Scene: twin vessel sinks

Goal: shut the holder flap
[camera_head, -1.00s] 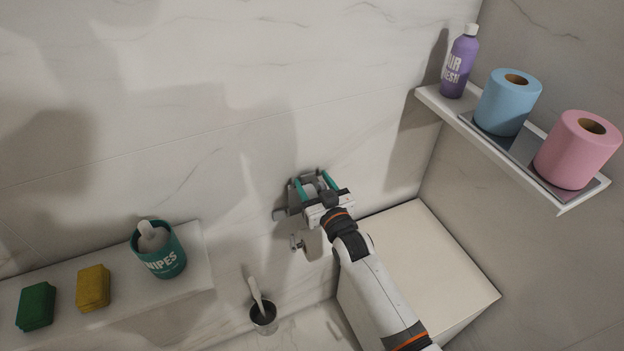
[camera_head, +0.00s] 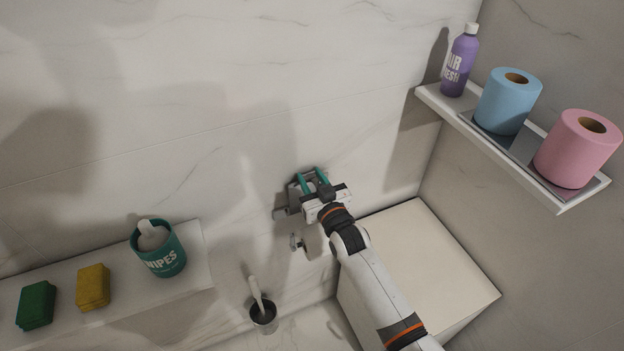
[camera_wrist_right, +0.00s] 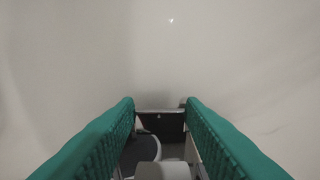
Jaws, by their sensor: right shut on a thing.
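The metal paper holder (camera_head: 293,197) is fixed to the marble wall, partly hidden behind my right gripper (camera_head: 313,175). That gripper's teal fingers reach the upper part of the holder. In the right wrist view, the flap (camera_wrist_right: 163,122) shows as a dark plate with a pale upper edge between the two fingertips (camera_wrist_right: 160,104). The gripper is shut on it. How far the flap is tilted is hard to tell, as the hand covers much of it. My left gripper is out of view.
A small metal wall fitting (camera_head: 296,242) sits below the holder. A pale box (camera_head: 430,260) stands under my right arm. A shelf (camera_head: 490,150) with a purple bottle (camera_head: 460,62), blue roll (camera_head: 507,102) and pink roll (camera_head: 577,150) is at right. A brush cup (camera_head: 263,318) stands below.

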